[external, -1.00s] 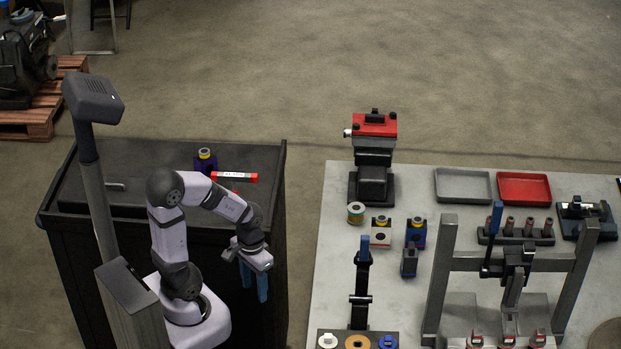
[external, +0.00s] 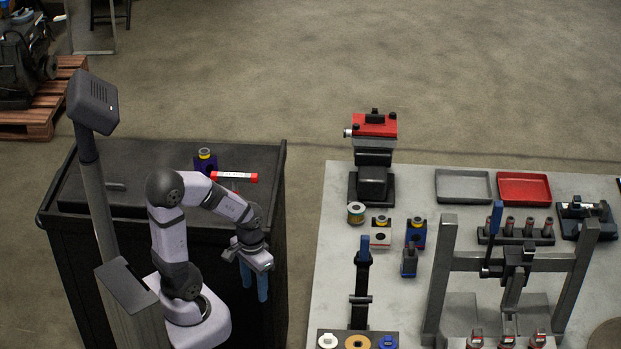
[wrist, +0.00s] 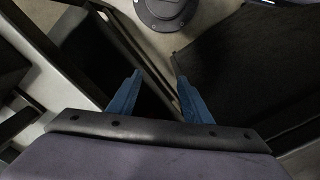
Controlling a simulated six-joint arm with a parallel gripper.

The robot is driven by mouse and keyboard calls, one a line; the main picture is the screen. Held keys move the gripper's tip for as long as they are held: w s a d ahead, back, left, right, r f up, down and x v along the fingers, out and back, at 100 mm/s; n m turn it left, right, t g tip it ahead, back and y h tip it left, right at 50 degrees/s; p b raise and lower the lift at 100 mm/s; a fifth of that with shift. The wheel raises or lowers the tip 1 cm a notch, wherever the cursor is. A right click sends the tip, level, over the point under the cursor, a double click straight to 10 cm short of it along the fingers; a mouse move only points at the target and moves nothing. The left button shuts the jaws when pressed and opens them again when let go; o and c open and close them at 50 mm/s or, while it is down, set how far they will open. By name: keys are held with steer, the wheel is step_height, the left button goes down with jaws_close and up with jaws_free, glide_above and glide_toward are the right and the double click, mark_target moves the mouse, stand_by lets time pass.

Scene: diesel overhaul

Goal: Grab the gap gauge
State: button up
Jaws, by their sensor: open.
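My gripper (external: 254,278) hangs at the right side of the black cabinet, its two blue fingers pointing down. In the wrist view my gripper (wrist: 158,77) is open, with nothing between its fingers. I cannot tell for sure which thing is the gap gauge. A long white-labelled piece with red ends (external: 234,177) sits at the cabinet top's right. A small dark blue-grey piece (external: 408,262) and a black tool with a blue upper end (external: 361,285) stand on the grey bench. My gripper is apart from all of these.
The grey bench (external: 335,215) bears a red-topped machine (external: 374,127), a grey tray (external: 463,184), a red tray (external: 523,187) and a tall metal frame (external: 440,280). A floor gap separates it from the black cabinet (external: 130,165). A purple-and-yellow item (external: 204,160) stands on the cabinet.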

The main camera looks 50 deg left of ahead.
mark_target(409, 245)
steer(key=shift+o, duration=0.3)
